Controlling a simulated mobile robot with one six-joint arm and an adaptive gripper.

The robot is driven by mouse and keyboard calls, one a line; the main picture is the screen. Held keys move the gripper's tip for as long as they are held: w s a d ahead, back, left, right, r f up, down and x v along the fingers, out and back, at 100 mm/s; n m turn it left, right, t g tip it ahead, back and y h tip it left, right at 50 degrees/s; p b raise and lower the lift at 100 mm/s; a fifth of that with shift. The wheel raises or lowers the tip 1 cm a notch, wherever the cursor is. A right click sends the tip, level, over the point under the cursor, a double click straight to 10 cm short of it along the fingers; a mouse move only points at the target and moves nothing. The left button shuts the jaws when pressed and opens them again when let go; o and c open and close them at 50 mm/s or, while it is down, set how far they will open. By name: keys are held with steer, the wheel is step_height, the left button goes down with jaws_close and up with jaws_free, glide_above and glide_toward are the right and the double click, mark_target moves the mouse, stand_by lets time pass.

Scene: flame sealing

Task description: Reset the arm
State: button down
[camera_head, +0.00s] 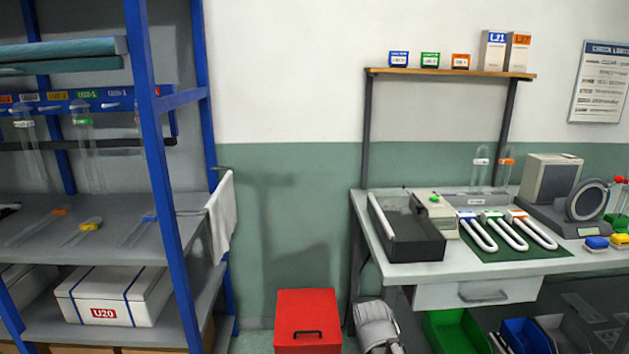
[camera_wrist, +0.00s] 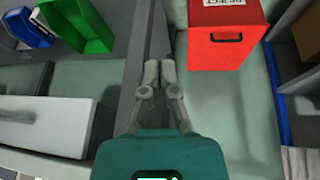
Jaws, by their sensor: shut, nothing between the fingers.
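My gripper (camera_wrist: 159,72) shows in the wrist view with its two pale fingers close together and nothing between them. It hangs over the floor, apart from any object. In that view the table's edge and leg lie just left of the fingers and the red box (camera_wrist: 227,38) lies to the upper right. In the head view a grey-white jointed part low in the middle, right of the red box (camera_head: 307,322), looks like part of my arm. The fingertips cannot be made out there.
The workbench (camera_head: 420,272) holds a dark tray (camera_head: 408,238), several white U-shaped tubes on a green mat (camera_head: 505,253) and a grey device (camera_head: 549,178). Green (camera_head: 450,331) and blue (camera_head: 525,335) bins sit below. A blue-framed rack (camera_head: 160,150) stands left, with a white cloth (camera_head: 222,215).

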steer(key=s+d+r+g+p, duration=0.1)
steer(key=s+r+g+p, duration=0.1)
steer(key=s+r+p, duration=0.3)
steer(key=s+d+r+g+y+p, duration=0.1)
steer(key=s+r+p, duration=0.3)
steer(key=r+p, duration=0.8)
steer(key=shift+s+n+g, duration=0.3)
steer(key=shift+s+g, duration=0.05)
steer(key=shift+g, duration=0.45)
steer(key=shift+d+r, duration=0.1)
